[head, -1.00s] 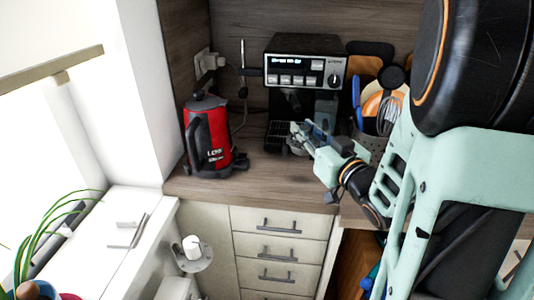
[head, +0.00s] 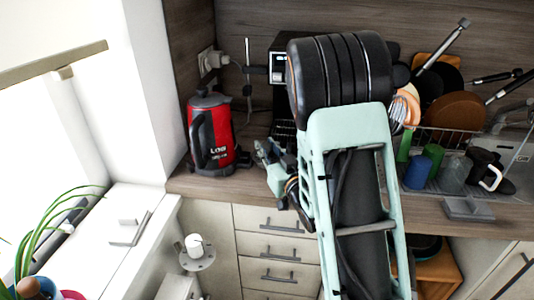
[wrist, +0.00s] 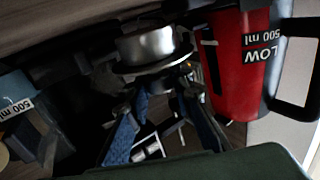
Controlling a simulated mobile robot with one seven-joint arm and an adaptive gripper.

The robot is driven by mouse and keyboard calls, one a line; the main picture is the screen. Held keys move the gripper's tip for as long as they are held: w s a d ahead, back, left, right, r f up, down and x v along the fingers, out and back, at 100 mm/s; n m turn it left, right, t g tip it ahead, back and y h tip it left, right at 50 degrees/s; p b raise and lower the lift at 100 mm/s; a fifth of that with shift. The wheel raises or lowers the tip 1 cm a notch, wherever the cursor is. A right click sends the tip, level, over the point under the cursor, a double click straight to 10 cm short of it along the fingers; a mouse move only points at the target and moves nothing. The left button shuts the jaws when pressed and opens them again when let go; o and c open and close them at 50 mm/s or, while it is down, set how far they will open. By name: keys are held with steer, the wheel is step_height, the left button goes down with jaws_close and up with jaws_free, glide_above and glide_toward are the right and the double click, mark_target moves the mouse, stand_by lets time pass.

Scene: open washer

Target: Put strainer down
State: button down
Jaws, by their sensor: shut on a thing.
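The strainer, a round silver metal cup with a rim (wrist: 148,45), shows at the fingertips in the wrist view. My gripper (wrist: 163,88) is shut on it with its blue-padded fingers; the exact grip point is dark and unclear. In the head view my gripper (head: 264,152) is over the wooden counter (head: 215,186), between the red kettle and the coffee machine. The strainer is too small and hidden to make out there. I cannot tell whether it touches the counter.
The red kettle (head: 211,135) stands close to my gripper's left; it also shows in the wrist view (wrist: 240,62). The coffee machine (head: 281,65) is behind, partly hidden by my arm. A dish rack (head: 440,178) with cups and pans is at right. The counter's front-left is bare.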

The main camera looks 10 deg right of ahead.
steer(key=shift+f, duration=0.9)
steer(key=shift+d+f+b, duration=0.1)
steer(key=shift+f+b, duration=0.1)
steer(key=shift+b, duration=0.15)
steer(key=c, duration=1.7)
jaws_free()
